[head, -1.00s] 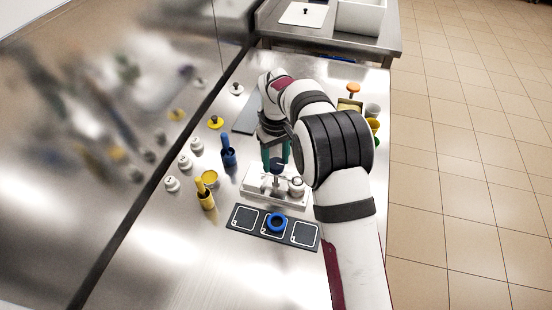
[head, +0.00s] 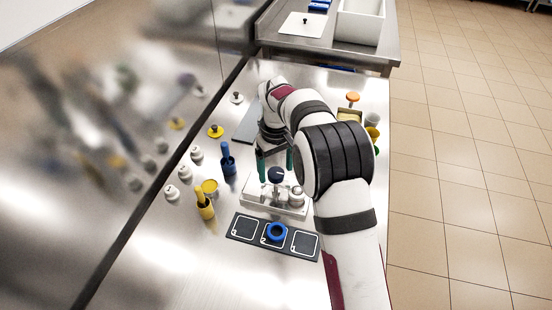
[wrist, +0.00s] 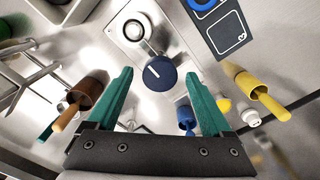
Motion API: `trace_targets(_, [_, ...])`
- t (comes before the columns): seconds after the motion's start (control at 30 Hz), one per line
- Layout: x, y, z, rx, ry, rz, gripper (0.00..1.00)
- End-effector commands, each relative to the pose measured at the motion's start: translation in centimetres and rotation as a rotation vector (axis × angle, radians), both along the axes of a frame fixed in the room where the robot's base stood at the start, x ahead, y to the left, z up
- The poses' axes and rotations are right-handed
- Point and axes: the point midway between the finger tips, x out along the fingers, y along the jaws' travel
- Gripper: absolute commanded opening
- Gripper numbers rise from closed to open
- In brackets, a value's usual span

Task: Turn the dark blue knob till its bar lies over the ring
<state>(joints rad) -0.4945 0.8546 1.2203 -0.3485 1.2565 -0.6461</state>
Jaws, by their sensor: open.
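The dark blue knob (head: 276,174) stands up from a pale plate (head: 262,200). In the wrist view the knob (wrist: 160,76) shows from above, with a short white bar slanting up-left on its top. My gripper (head: 275,165) is open and empty. In the wrist view its green fingertips (wrist: 159,78) show on either side of the knob, with gaps; I cannot tell their height above it. A blue ring-shaped piece (head: 276,232) lies on the middle square of a dark mat. I make out no ring mark beside the knob.
The dark mat (head: 240,236) lies in front. A blue holder (head: 228,162) and a yellow holder (head: 205,207) with handles stand to the left.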

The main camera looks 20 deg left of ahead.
Motion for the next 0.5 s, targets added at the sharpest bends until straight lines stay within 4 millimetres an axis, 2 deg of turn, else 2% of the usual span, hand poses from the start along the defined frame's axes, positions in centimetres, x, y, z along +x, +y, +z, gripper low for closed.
trace_targets(0.17, [0.1,0.1,4.0,0.004,-0.005,-0.001,0.84])
trace_targets(0.4, [0.1,0.1,11.6,0.003,-0.004,-0.001,0.84])
trace_targets(0.5, [0.1,0.0,13.7,0.001,-0.004,0.0,0.84])
